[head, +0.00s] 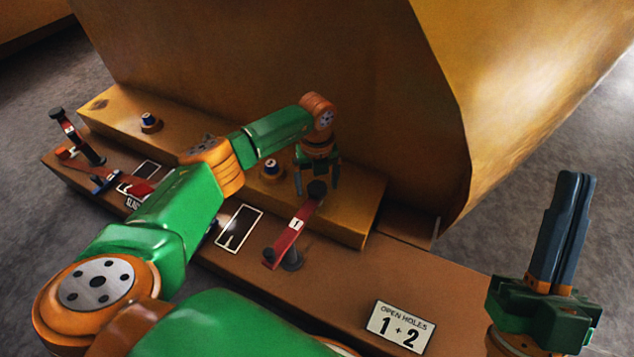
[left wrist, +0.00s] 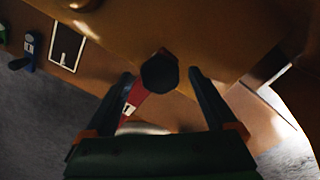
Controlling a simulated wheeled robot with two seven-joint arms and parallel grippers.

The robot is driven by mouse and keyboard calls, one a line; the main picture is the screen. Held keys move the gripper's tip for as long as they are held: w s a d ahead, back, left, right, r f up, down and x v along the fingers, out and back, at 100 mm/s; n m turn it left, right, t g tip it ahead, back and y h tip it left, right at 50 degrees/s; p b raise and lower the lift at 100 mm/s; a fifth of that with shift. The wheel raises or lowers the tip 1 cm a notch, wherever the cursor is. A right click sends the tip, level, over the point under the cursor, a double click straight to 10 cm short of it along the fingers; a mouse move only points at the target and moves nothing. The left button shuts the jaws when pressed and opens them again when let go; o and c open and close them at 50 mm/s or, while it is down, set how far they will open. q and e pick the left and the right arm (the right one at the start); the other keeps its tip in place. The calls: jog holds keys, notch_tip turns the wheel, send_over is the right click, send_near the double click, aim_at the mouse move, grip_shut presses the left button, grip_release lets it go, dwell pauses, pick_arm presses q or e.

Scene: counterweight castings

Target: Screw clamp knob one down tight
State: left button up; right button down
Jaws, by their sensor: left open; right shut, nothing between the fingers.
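In the left wrist view the dark faceted knob (left wrist: 160,73) lies between the fingertips of the left gripper (left wrist: 161,78), with visible gaps. The red bar (left wrist: 140,97) shows behind it. My right gripper (head: 573,177) is shut and empty, pointing up at the right, away from the clamp.
A big yellow-brown casting (head: 270,60) rises behind the knob. Blue-topped studs stand on the ledge, one (head: 271,168) left of my gripper. Another red clamp (head: 68,129) stands far left. A sign (head: 399,327) reads "OPEN HOLES 1 + 2". My left arm hides part of the base.

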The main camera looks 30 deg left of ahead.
pick_arm(q)
jog(key=c, duration=1.4)
jog(key=m+p, duration=0.1)
jog(key=m, duration=0.7)
jog(key=shift+m, duration=2)
pick_arm(e)
jog(key=w+f+m+g+h, duration=0.1)
jog(key=w+f+g+h, duration=0.1)
jog(key=w+f+g, duration=0.3)
jog(key=shift+w+f+h, duration=0.15)
jog(key=shift+f+h, duration=0.25)
jog(key=shift+f, duration=1.1)
pick_arm(q)
jog(key=shift+w, duration=0.1)
jog(key=o, duration=1.4)
